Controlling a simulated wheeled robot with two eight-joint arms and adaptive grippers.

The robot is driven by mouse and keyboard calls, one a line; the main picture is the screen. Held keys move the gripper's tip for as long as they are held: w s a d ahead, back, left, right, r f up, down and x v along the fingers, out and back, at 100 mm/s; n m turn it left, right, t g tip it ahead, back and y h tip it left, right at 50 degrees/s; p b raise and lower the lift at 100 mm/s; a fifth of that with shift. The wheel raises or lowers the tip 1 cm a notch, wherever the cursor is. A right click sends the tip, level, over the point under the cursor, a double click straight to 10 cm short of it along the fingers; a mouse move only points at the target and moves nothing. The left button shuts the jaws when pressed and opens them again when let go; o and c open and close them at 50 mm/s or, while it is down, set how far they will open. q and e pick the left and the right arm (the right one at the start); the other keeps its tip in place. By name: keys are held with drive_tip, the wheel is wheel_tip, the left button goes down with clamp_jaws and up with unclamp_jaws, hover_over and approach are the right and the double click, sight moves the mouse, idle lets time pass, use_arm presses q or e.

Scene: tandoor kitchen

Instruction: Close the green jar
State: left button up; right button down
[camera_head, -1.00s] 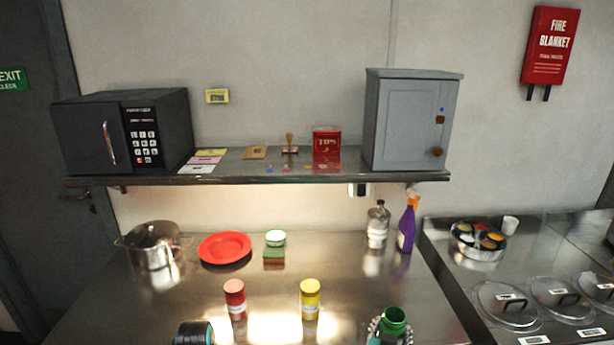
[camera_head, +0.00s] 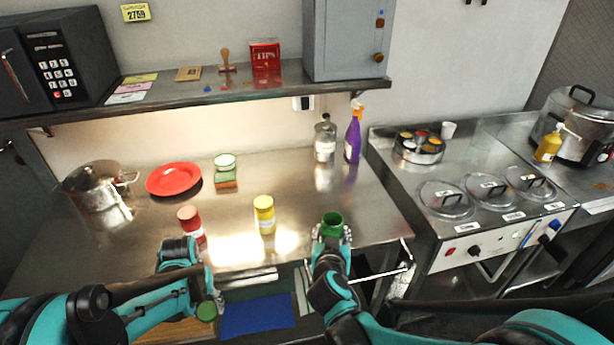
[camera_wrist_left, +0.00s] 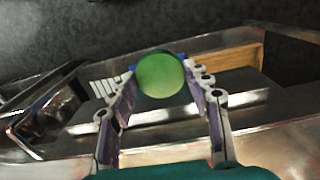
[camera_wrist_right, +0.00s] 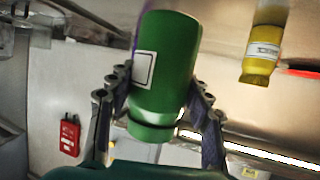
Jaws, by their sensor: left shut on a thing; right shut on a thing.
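The green jar (camera_head: 332,223) stands open at the top in the head view, its dark mouth showing. My right gripper (camera_head: 330,243) is shut around it. In the right wrist view the green jar (camera_wrist_right: 166,70), with a pale label, fills the space between the fingers. My left gripper (camera_head: 212,299) is shut on a round green lid (camera_head: 207,311), held low in front of the counter, to the left of the jar and apart from it. The lid (camera_wrist_left: 160,75) shows face-on between the fingertips in the left wrist view.
A yellow jar (camera_head: 264,214) and a red jar (camera_head: 190,223) stand on the counter left of the green jar. A red plate (camera_head: 174,179), steel pot (camera_head: 97,188) and purple spray bottle (camera_head: 353,136) stand farther back. An open drawer with a blue item (camera_head: 257,316) lies below.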

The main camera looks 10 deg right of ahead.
drive_tip(key=s+a+r+n+y, duration=0.2)
drive_tip(key=s+a+n+y, duration=0.2)
drive_tip(key=a, duration=0.5)
drive_tip(key=shift+s+a+r+n+t+y, duration=0.15)
drive_tip(key=shift+s+a+n+t+y, duration=0.2)
drive_tip(key=shift+y, duration=0.35)
use_arm(q)
drive_tip(key=w+d+r+m, duration=0.2)
drive_tip(key=w+d+r, duration=0.2)
drive_tip(key=d+r, duration=0.65)
drive_tip(key=w+d+r+m, duration=0.2)
drive_tip(key=w+d+r, duration=0.2)
drive_tip(key=d+r, duration=0.7)
drive_tip(key=s+d+r, duration=0.4)
drive_tip(key=s+r, duration=0.1)
drive_tip(key=r, duration=0.5)
drive_tip(key=shift+s+r+m, duration=0.2)
drive_tip(key=shift+s+m, duration=0.1)
drive_tip(key=shift+m, duration=0.1)
drive_tip(key=shift+d+f, duration=0.1)
drive_tip(key=shift+f, duration=1.95)
